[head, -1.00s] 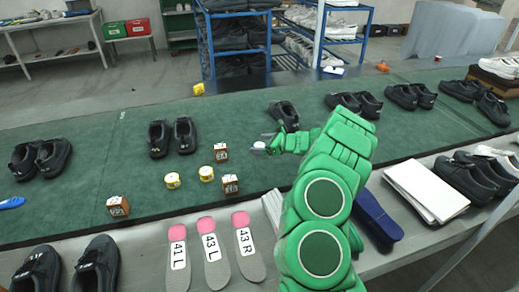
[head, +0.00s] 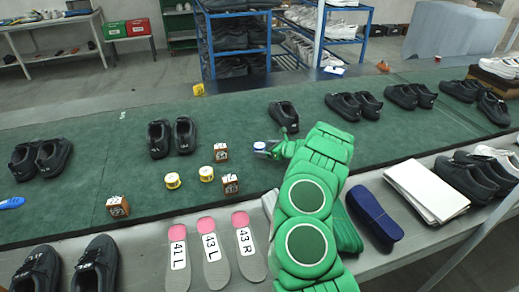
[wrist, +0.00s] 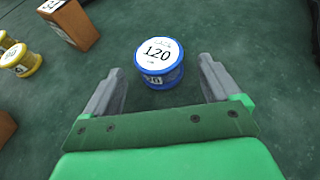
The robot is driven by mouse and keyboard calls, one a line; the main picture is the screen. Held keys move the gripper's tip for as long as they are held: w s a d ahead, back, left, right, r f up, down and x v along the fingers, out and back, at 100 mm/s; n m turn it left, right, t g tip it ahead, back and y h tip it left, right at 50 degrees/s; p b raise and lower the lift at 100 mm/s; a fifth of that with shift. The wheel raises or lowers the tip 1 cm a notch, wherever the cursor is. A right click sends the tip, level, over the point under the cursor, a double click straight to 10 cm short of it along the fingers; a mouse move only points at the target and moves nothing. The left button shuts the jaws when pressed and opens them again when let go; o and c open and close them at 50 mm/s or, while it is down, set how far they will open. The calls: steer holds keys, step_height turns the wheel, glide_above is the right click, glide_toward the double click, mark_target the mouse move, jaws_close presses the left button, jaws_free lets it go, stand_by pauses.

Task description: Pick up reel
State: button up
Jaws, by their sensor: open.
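A blue reel with a white top marked "120" (wrist: 158,62) stands upright on the green mat. It shows small at my gripper's tip in the head view (head: 259,147). My gripper (wrist: 160,78) is open, with one grey finger on each side of the reel's near part. The reel sits between and slightly beyond the fingertips, with visible gaps to both fingers. Two yellow reels, one (head: 172,180) and another (head: 206,173), stand further left on the mat.
Small brown boxes stand left of my gripper, one behind (head: 220,152), one in front (head: 230,184) and one far left (head: 117,206). A black shoe (head: 284,116) is behind the reel. Labelled insoles (head: 212,255) lie on the near grey shelf.

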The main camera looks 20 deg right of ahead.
steer(key=shift+x, duration=1.4)
steer(key=c, duration=1.1)
steer(key=shift+r, duration=0.1)
